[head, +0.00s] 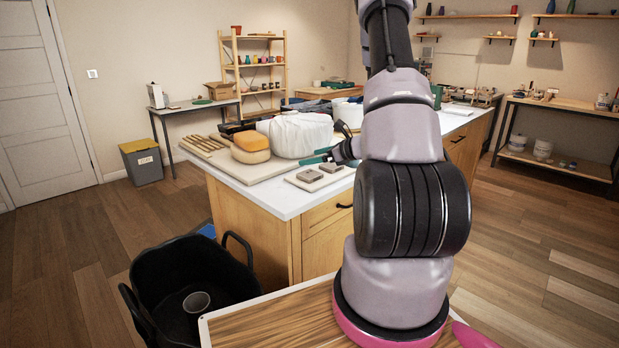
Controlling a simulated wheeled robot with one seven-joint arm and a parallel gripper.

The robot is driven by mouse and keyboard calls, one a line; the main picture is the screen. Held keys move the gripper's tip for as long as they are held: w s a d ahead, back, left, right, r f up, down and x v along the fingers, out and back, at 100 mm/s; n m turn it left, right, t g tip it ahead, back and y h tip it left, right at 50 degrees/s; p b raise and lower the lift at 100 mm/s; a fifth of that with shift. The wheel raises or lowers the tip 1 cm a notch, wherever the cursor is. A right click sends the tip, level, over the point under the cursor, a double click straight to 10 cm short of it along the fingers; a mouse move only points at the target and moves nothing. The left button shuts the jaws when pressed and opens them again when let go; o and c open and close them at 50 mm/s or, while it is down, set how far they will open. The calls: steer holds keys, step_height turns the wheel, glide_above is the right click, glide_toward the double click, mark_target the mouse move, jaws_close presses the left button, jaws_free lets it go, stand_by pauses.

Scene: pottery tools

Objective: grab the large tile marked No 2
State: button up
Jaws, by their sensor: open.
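Two small grey-brown tiles lie side by side on a pale board (292,181) near the front edge of the white-topped counter. One is the left tile (310,176); the other is the right tile (331,167). Any number on them is too small to read, so I cannot tell which is No 2. My gripper (316,157), dark with green-teal fingers, is open just behind and above the tiles, pointing left. It looks empty and apart from both tiles. My arm hides the counter to the right of them.
A white wrapped bundle (296,134) stands right behind my gripper. A black tub (188,276) stands on the floor below.

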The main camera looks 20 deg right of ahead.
steer(key=d+f+m+h, duration=0.1)
steer(key=d+f, duration=0.1)
steer(key=f, duration=0.1)
steer(key=d+f+m+h, duration=0.1)
steer(key=d+f+m, duration=0.1)
steer(key=d+f, duration=0.1)
steer(key=shift+w+t, duration=0.1)
steer(key=shift+t, duration=0.3)
glide_toward(306, 172)
steer(key=x, duration=0.2)
steer(key=shift+w+a+f, duration=0.15)
steer(key=shift+w+f, duration=0.05)
steer(key=shift+f, duration=0.2)
steer(key=shift+r+x, duration=0.1)
steer(key=shift+x, duration=1.35)
steer(key=shift+r+x, duration=0.15)
steer(key=shift+x, duration=1.35)
steer(key=shift+w, duration=0.1)
steer(key=c, duration=1.2)
